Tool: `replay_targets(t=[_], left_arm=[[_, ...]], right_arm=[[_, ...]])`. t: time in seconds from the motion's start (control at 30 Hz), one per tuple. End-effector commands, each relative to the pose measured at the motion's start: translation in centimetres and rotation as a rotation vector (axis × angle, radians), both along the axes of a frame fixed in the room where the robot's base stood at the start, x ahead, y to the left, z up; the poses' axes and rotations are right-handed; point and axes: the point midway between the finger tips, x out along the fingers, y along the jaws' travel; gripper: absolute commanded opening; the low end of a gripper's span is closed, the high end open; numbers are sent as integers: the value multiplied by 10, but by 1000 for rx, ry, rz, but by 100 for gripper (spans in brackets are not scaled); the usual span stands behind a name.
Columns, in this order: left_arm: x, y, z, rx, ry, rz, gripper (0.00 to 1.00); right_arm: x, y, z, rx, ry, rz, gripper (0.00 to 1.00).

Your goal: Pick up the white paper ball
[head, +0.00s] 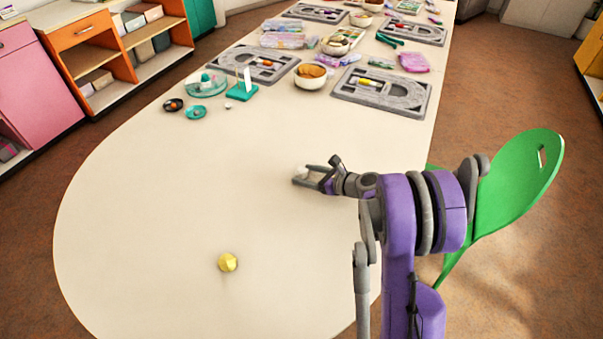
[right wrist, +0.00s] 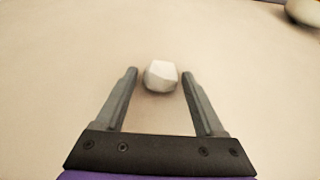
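The white paper ball (right wrist: 160,76) lies on the pale table, between the fingertips of my right gripper (right wrist: 160,73) in the right wrist view. A gap shows on both sides of it. My right gripper is open, and I cannot tell its height above the table. In the head view the right gripper (head: 301,176) reaches left over the middle of the table. The paper ball (head: 302,171) shows there as a small pale patch, partly hidden by the fingers. My left gripper is not in view.
A yellow ball (head: 228,262) lies toward the near end of the table. Grey boards (head: 400,103), bowls (head: 310,82) and small dishes (head: 196,112) stand farther back. A green chair (head: 515,180) is at the right edge. The table's left part is clear.

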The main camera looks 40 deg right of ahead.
Motion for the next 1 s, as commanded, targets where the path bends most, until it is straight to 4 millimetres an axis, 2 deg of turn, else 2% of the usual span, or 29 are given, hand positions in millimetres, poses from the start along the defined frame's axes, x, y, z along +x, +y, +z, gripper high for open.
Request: replay_targets(t=[0.03,0.37,0.77,0.87,1.0], left_arm=[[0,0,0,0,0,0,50],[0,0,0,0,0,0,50],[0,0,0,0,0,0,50],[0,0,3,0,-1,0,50],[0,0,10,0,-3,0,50]], right_arm=[[0,0,0,0,0,0,60],[0,0,0,0,0,0,1],[0,0,1,0,0,0,0],[0,0,9,0,0,0,0],[-1,0,35,0,0,0,0]])
